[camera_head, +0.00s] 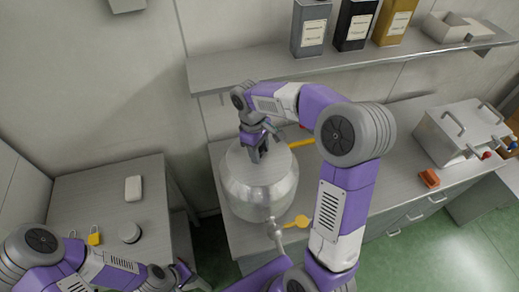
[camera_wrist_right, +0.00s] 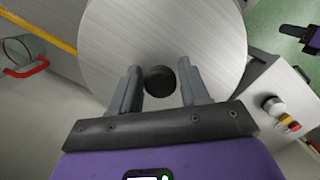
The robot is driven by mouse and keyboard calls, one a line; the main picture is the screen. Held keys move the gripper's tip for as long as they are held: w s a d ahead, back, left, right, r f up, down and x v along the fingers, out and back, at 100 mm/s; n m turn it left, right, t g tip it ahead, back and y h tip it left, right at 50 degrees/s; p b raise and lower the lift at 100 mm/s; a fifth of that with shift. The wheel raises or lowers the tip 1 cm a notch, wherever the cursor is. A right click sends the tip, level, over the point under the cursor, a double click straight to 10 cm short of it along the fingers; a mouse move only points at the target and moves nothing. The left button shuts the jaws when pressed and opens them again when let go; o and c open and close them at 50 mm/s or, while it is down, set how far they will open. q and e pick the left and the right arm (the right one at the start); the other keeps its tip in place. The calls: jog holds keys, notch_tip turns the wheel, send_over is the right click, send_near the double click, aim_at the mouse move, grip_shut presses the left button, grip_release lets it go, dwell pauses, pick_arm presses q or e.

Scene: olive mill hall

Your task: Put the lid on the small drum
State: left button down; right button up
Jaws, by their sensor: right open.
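The small drum (camera_head: 264,203) is a rounded, shiny metal vessel on the metal worktop. The lid, a flat brushed-metal disc (camera_head: 277,166), lies over its top; whether it sits fully flush I cannot tell. In the right wrist view the lid (camera_wrist_right: 160,25) fills the upper middle, with a black round knob (camera_wrist_right: 159,80) at its centre. My right gripper (camera_head: 256,152) reaches down over the lid. Its fingers (camera_wrist_right: 159,84) are open, one on each side of the knob, with gaps visible. My left gripper (camera_head: 188,279) is low at the left, away from the drum; its jaws are unclear.
A shelf (camera_head: 260,73) with several tins runs behind the worktop. A metal box with handles (camera_head: 460,132) and an orange block (camera_head: 429,178) stand at the right. A left side table (camera_head: 75,190) holds a white block (camera_head: 133,188) and a yellow padlock (camera_head: 94,236).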

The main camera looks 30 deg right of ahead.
jog(key=shift+w+a+r+p, duration=0.1)
jog(key=shift+w+r+p, duration=0.05)
jog(key=shift+r+p, duration=1.1)
jog(key=shift+w+a+r+p, duration=0.1)
jog(key=shift+w+r+p, duration=0.1)
jog(key=shift+r+p, duration=1.1)
jog(key=shift+w+a+r+p, duration=0.15)
jog(key=shift+r+p, duration=0.8)
jog(key=shift+r, duration=0.6)
jog(key=shift+w+a+r, duration=0.1)
jog(key=shift+w+r, duration=0.1)
jog(key=shift+r, duration=1.15)
